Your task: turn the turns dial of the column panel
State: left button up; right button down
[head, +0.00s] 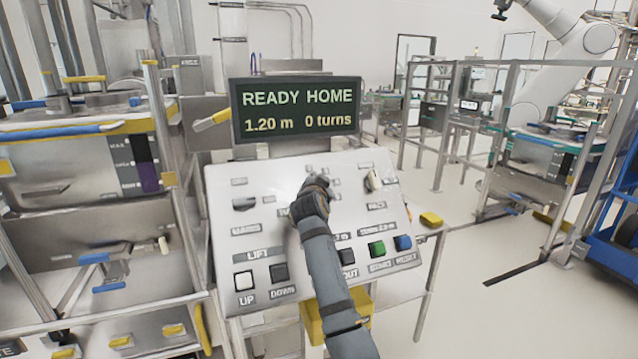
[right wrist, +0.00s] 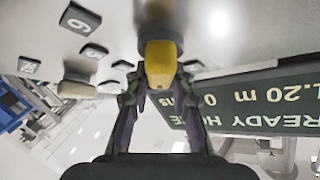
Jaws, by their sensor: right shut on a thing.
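The column panel (head: 300,237) is a light sloped board with dials, labels and square buttons. My right gripper (head: 312,196) is at its upper middle, covering the dial there in the head view. In the right wrist view, my right gripper (right wrist: 152,90) is shut on a yellow dial (right wrist: 161,65), one finger on each side. The label of this dial is not readable. A dark dial (head: 244,204) sits to the left and a pale dial (head: 374,181) to the right. My left gripper is not in view.
The display (head: 295,108) above the panel reads "READY HOME 1.20 m 0 turns". White UP (head: 244,281), dark DOWN (head: 279,273), green (head: 377,249) and blue (head: 402,243) buttons line the lower panel. Metal racks (head: 90,185) stand close on the left. Open floor lies to the right.

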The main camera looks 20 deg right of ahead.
jog(key=c, duration=1.2)
grip_release()
jog(key=shift+f, duration=0.1)
jog(key=shift+o, duration=0.2)
notch_tip(320, 180, up, 10)
jog(key=shift+f, duration=0.1)
